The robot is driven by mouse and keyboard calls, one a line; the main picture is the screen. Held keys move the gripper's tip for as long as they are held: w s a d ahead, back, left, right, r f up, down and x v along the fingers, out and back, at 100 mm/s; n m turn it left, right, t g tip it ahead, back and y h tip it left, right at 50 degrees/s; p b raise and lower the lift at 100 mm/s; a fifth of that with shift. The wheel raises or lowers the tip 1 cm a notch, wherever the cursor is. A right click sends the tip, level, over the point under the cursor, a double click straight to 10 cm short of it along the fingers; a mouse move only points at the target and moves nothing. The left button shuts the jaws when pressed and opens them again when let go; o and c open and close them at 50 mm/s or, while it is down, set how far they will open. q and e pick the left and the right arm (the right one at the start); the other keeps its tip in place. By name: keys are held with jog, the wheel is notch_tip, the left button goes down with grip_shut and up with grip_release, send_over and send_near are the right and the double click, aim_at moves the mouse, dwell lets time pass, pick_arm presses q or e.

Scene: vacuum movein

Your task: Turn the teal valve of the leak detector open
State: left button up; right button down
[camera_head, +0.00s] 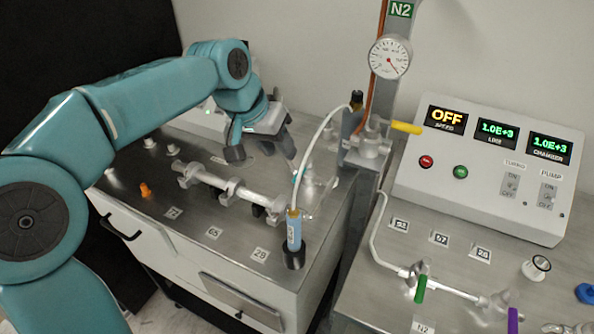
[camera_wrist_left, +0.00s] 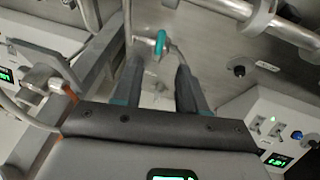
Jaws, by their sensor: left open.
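The teal valve handle (camera_wrist_left: 160,43) shows in the left wrist view as a small upright teal bar on metal piping, just beyond the fingertips and roughly between them. In the head view only a small teal bit of the valve (camera_head: 299,174) shows, to the lower right of the gripper. My left gripper (camera_head: 266,150) hangs over the back of the left steel bench, pointing down. Its two fingers are apart and empty, also in the wrist view (camera_wrist_left: 158,67). I see no contact with the handle. My right gripper is not in view.
A metal pipe manifold (camera_head: 228,188) lies along the left bench. A blue cylinder (camera_head: 294,232) with a white hose stands at its right edge. A post carries a gauge (camera_head: 389,58) and a yellow handle (camera_head: 406,127). A control box (camera_head: 488,165) stands on the right bench.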

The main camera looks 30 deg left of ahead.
aim_at(296, 176)
pick_arm(q)
jog(key=x, duration=0.9)
jog(key=shift+f, duration=0.35)
grip_shut()
